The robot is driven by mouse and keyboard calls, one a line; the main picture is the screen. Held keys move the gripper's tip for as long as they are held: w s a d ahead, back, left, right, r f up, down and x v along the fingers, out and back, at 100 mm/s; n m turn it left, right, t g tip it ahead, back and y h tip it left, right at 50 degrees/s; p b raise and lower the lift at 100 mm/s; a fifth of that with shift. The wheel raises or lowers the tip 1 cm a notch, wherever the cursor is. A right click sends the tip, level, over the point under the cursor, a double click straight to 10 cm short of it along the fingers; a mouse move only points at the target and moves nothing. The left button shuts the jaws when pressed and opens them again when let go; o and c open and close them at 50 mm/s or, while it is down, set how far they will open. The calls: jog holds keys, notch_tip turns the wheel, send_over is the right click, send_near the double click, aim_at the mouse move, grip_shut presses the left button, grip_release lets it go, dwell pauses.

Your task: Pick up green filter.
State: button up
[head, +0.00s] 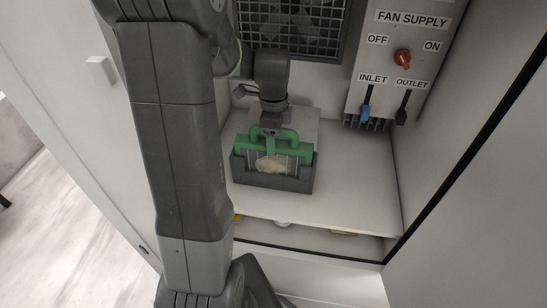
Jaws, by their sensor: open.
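The green filter (300,151) sits upright in a dark grey box-like holder (272,180) on the white cabinet shelf. It has a green top bar with a raised handle and a pale, stained face at the front. My gripper (270,133) points down at the middle of the filter's handle and hides part of it. The jaws are open. I cannot tell from this view whether the handle lies between the fingers or whether they touch it.
A fan grille (305,28) is on the back wall. To the right, a control panel (389,80) carries a red switch (402,57), a blue inlet lever (365,112) and a black outlet lever (402,115). The shelf right of the holder is clear. Small items lie below the shelf.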

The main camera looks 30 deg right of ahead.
grip_shut()
jog(key=shift+r, duration=0.1)
dwell(0.4)
